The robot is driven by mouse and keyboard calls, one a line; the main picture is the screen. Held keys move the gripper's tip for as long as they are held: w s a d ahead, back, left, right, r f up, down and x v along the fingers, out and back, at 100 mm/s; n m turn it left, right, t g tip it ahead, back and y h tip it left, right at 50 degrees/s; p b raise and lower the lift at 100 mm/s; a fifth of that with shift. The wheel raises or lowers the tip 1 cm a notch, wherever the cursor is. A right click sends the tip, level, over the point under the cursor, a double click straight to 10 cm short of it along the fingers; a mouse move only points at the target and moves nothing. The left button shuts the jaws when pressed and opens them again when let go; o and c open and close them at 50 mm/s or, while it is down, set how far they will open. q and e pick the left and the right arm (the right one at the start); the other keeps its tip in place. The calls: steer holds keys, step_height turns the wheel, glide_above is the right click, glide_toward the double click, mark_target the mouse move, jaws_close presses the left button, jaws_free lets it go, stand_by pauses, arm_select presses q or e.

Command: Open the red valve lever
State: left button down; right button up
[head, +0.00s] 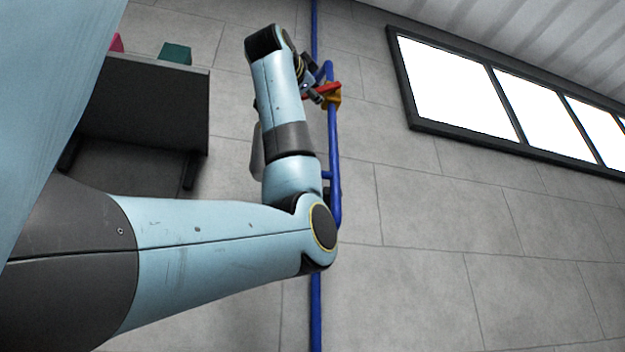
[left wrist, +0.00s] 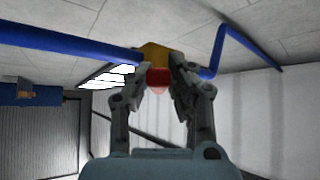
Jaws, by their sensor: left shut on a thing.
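The red valve lever (head: 326,88) sits on a yellow valve body (head: 333,97) on the blue pipe (head: 334,140) along the wall. My left gripper (head: 314,93) is at the lever in the head view, partly hidden behind my own wrist. In the left wrist view, my left gripper (left wrist: 159,78) has its two fingers on either side of the red lever (left wrist: 158,77) and is shut on it. The yellow valve body (left wrist: 155,54) is just beyond the fingertips, with blue pipe (left wrist: 70,43) running off to the left. My right gripper is not in view.
A dark table (head: 150,100) stands at the left, with a green block (head: 175,54) and a pink thing (head: 117,43) on it. Windows (head: 455,85) are in the wall at the upper right.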

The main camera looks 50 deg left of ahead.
arm_select(q)
steer(key=shift+f, duration=0.1)
steer(key=c, duration=1.2)
jaws_free()
steer(key=shift+c, duration=0.2)
steer(key=shift+s, duration=0.1)
steer(key=v, duration=1.1)
steer(key=shift+s+d, duration=0.2)
steer(key=shift+s, duration=0.15)
steer(key=shift+f, duration=0.15)
